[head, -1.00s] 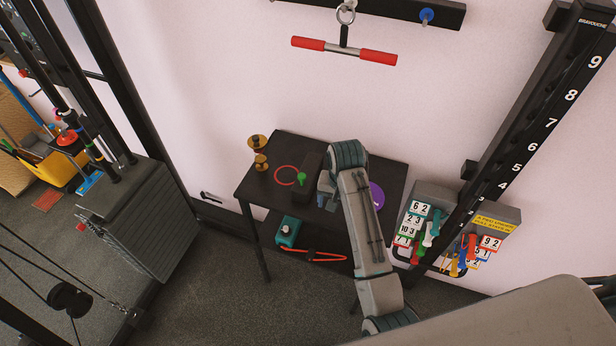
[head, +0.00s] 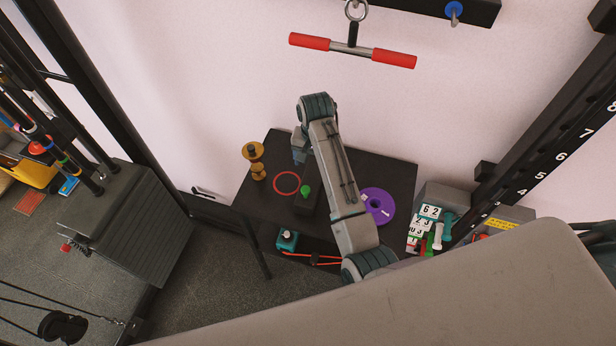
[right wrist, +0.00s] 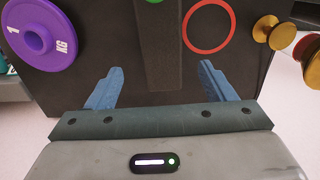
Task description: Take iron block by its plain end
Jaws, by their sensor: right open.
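The iron block (head: 308,204) is a dark, long bar lying on the black table (head: 393,172). A green knob (head: 305,191) marks its end away from the wall; my right arm partly covers the block in the head view. In the right wrist view the block (right wrist: 158,45) runs down from the top edge, its plain end nearest me. My right gripper (head: 298,158) is open and empty by that end. In the wrist view its blue fingers (right wrist: 161,68) stand wide to both sides of the block, apart from it. My left gripper is not in view.
A purple 1 KG disc (head: 377,194) lies right of the block, a red ring (head: 275,184) left of it. Brass pieces (head: 257,170) stand at the table's left edge. A teal object (head: 287,241) is on the lower shelf. The wall is close behind the table.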

